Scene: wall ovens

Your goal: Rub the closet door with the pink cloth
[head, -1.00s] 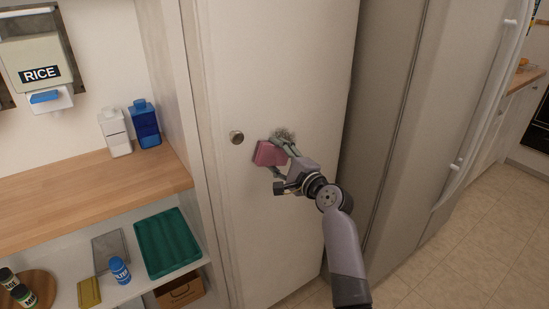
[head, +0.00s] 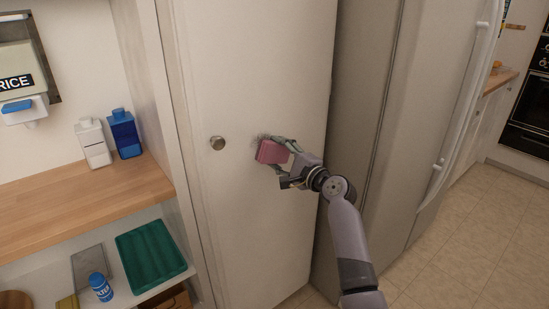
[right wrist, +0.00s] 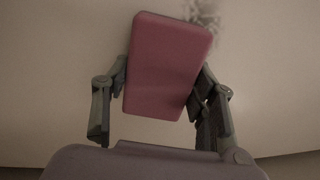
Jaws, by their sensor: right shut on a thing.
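The pink cloth (head: 271,151) looks like a thick block and is held between the fingers of my right gripper (head: 283,152). The cloth is at the white closet door (head: 245,220), right of its round knob; whether it touches the door is hard to tell. A grey smudge (head: 263,139) on the door shows just at the cloth's upper edge. In the right wrist view the pink cloth (right wrist: 165,65) sits between both fingers, and the dark smudge (right wrist: 203,14) lies at its upper right. My left gripper is not in view.
The round knob (head: 217,143) sticks out left of the cloth. A fridge (head: 385,150) stands right of the closet. At left, a wooden counter (head: 75,205) holds a white and a blue canister, with a green tray (head: 152,254) on the shelf below.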

